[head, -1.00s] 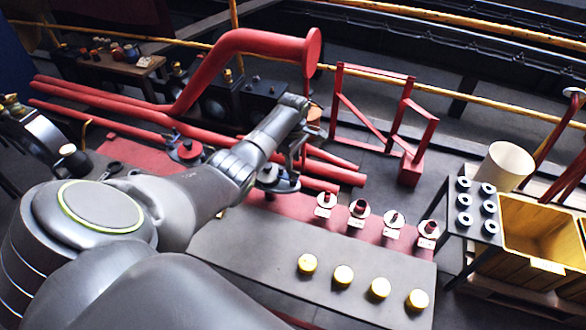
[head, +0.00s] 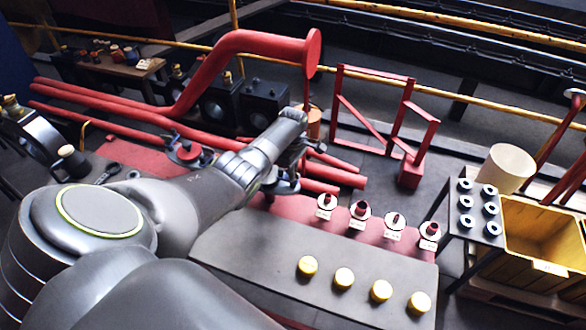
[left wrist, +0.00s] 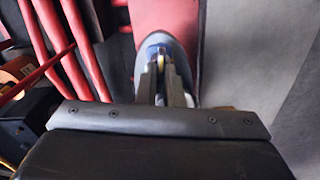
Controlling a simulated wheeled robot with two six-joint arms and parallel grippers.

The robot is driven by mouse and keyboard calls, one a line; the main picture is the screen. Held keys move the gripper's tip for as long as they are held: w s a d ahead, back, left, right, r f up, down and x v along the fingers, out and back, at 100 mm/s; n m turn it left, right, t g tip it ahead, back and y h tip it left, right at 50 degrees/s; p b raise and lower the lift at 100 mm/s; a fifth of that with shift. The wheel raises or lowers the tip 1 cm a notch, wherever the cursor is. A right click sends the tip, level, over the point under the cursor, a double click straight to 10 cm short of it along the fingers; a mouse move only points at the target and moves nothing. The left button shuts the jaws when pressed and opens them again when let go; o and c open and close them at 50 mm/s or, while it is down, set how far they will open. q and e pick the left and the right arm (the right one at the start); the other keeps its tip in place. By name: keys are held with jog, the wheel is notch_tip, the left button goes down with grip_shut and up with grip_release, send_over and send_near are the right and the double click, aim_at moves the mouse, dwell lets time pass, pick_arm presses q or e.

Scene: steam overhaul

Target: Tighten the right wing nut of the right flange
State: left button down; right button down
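The right flange (head: 284,186) is a grey oval plate on the red pipe work, partly hidden by my left arm in the head view. In the left wrist view the grey flange (left wrist: 186,65) lies straight ahead, on a red surface. My left gripper (left wrist: 162,62) points down at it, fingers close together. A small blue and yellow part (left wrist: 160,48), perhaps the wing nut, shows at the fingertips. The view is blurred, so I cannot tell whether the fingers grip it. The left flange (head: 189,153), with a red centre, stands left of my wrist. My right gripper is out of view.
A grey mat (head: 230,240) with several yellow caps lies in front, below a row of labelled red fittings on white discs. A yellow crate (head: 515,262) and a small table with dark rings (head: 490,208) stand at right. Red pipes (head: 120,92) run behind my arm.

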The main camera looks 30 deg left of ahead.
pick_arm(q)
jog(key=shift+m, duration=0.4)
jog(key=m+p, duration=0.1)
jog(key=m, duration=0.1)
jog(key=shift+r+m, duration=0.1)
jog(key=shift+m, duration=0.3)
jog(key=m, duration=0.3)
jog(key=shift+m+p, duration=0.3)
jog(key=m, duration=0.4)
jog(key=shift+m, duration=2.3)
jog(key=c, duration=1.6)
grip_release()
jog(key=shift+o, duration=0.2)
